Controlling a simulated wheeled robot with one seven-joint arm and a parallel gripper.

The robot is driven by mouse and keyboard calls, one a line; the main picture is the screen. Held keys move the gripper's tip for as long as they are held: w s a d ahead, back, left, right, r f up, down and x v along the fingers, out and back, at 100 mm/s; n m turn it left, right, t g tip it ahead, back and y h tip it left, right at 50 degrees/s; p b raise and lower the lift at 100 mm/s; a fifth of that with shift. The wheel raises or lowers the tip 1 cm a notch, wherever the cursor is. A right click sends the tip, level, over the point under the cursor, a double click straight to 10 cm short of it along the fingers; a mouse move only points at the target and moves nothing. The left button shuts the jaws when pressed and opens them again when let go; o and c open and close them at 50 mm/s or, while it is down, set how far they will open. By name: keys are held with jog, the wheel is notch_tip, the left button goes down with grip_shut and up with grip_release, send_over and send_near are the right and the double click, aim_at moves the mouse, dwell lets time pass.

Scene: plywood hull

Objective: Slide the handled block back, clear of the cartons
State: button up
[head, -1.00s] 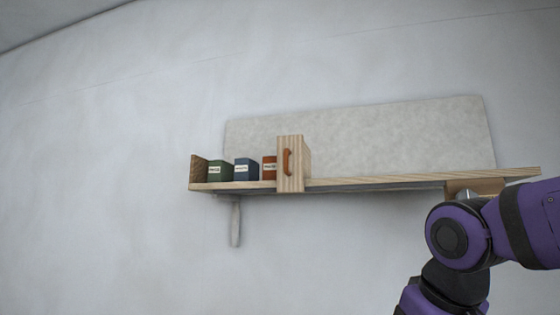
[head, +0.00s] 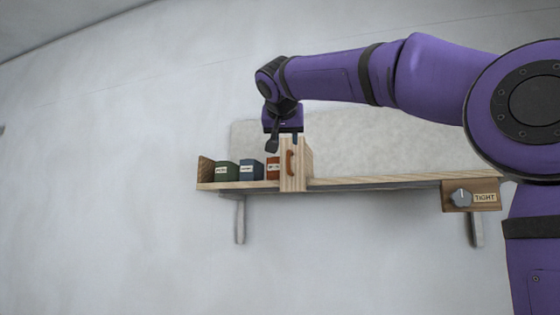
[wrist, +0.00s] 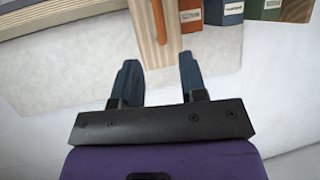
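The handled block (head: 300,172) is a pale wooden upright with an orange handle (head: 290,163) on its front face. It stands on the shelf (head: 380,182), right of the cartons. The red-orange carton (head: 273,168) is close against its left side, with the blue carton (head: 251,170) and green carton (head: 227,172) further left. My gripper (head: 284,143) is at the block's top, pointing down. In the wrist view, its two fingers (wrist: 158,62) are apart, with the block's end (wrist: 158,50) showing between the tips. Contact cannot be told.
A wooden end stop (head: 205,169) closes the shelf's left end. Under the right end is a wooden panel (head: 450,199) with a grey knob (head: 461,198) and a label reading TIGHT (head: 485,197). The shelf right of the block is bare. A grey board (head: 375,140) is behind.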

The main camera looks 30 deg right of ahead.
aim_at(288, 159)
jog(key=x, duration=1)
jog(key=shift+w+d+f, duration=0.15)
jog(key=shift+w, duration=0.05)
grip_shut()
